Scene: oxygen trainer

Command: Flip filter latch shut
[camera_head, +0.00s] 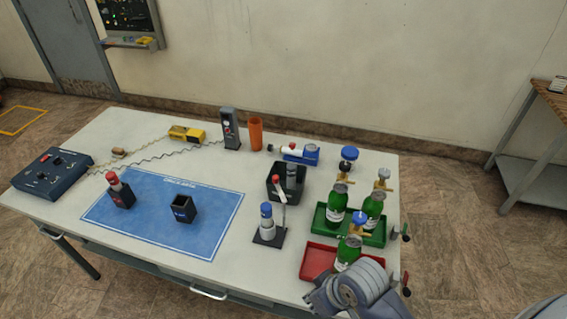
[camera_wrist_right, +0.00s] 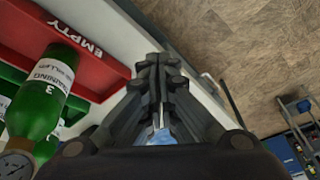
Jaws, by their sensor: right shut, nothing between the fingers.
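A small stand (camera_head: 268,238) near the table's front holds an upright white and blue cylinder (camera_head: 266,213), which looks like the filter. A pale lever with a red end (camera_head: 280,194) rises beside it and stands up, not lying across the cylinder. My right gripper (camera_head: 352,288) is at the table's front right corner, well to the right of the stand. In the right wrist view its fingers (camera_wrist_right: 158,65) are together and empty beside a red tray. The head view does not show the fingertips clearly. My left gripper is not in view.
A black bin (camera_head: 273,192) is behind the stand. A blue mat (camera_head: 215,235) lies left.

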